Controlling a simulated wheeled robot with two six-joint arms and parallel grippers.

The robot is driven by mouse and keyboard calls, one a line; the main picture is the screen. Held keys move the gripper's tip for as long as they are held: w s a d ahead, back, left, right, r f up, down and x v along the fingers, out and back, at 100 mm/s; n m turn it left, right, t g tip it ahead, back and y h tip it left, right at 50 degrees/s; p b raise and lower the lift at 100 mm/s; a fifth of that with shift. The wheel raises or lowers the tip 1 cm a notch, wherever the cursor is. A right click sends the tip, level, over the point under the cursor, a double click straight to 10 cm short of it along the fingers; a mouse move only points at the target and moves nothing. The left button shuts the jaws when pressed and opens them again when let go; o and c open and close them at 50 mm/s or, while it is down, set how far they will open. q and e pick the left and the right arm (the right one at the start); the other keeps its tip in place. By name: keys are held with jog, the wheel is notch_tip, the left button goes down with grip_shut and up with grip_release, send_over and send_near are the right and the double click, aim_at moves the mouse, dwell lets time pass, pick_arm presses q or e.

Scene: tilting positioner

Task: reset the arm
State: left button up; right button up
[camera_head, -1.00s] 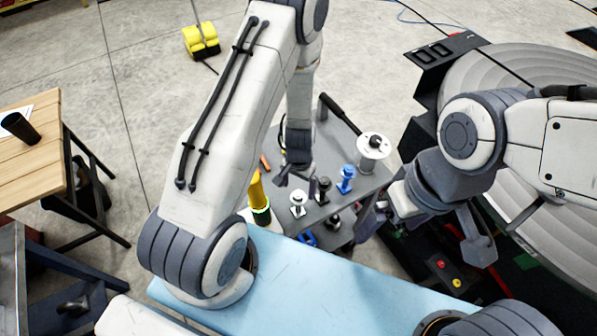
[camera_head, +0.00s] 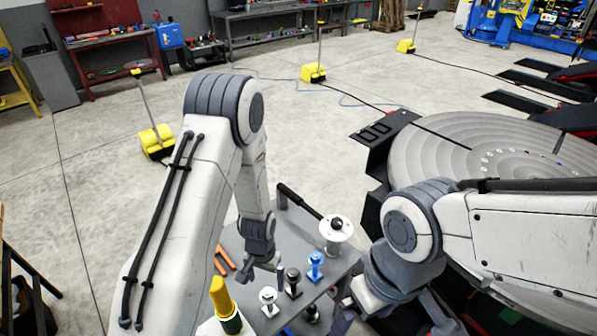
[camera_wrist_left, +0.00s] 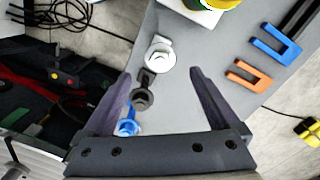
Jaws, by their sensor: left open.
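My left arm (camera_head: 175,215) reaches up and over, and its gripper (camera_head: 264,278) points down above the grey cart. In the left wrist view the same gripper (camera_wrist_left: 160,88) is open, with nothing between its fingers; white, black and blue posts lie below and beyond them. My right arm (camera_head: 405,230) is bent at the right. Its gripper (camera_head: 345,312) is low beside the cart's right edge, partly seen, and its fingers are unclear. The large round grey positioner disc (camera_head: 480,150) lies behind the right arm.
The cart top (camera_head: 232,245) holds a white post (camera_head: 268,297), black post (camera_head: 292,280), blue post (camera_head: 315,263), white spool (camera_head: 336,232), orange fork (camera_head: 224,260) and yellow-green cylinder (camera_head: 222,300). A yellow-based stand (camera_head: 157,140) is behind the left arm. The floor behind is mostly open.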

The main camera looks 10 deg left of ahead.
aim_at(269, 300)
pick_arm(q)
jog(key=shift+f, duration=0.7)
notch_tip(269, 300, down, 11)
jog(key=b, duration=0.9)
jog(key=shift+s+r+b, duration=0.1)
jog(key=shift+b, duration=0.3)
